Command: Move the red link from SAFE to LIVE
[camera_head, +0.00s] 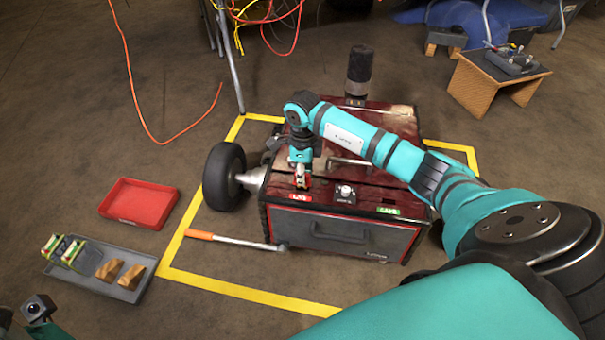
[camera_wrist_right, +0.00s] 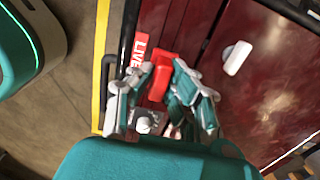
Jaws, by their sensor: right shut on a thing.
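My right gripper (camera_head: 302,180) points down over the left front of the dark red cart's top (camera_head: 400,180), just behind the red LIVE label (camera_head: 299,197). It is shut on the red link (camera_wrist_right: 160,80); in the right wrist view both fingers (camera_wrist_right: 161,84) flank the link. The LIVE label also shows in that view (camera_wrist_right: 139,49), right beside the link. Whether the link is seated or just above the surface is hard to tell. The green SAFE label (camera_head: 388,210) is at the right front, with no red link beside it. My left gripper is not in view.
A pale knob (camera_head: 345,192) stands between the labels. A black post (camera_head: 359,72) and a wheel (camera_head: 225,176) flank the cart. An orange-handled tool (camera_head: 235,240), a red tray (camera_head: 139,203) and a grey tray with blocks (camera_head: 82,276) lie on the floor at left.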

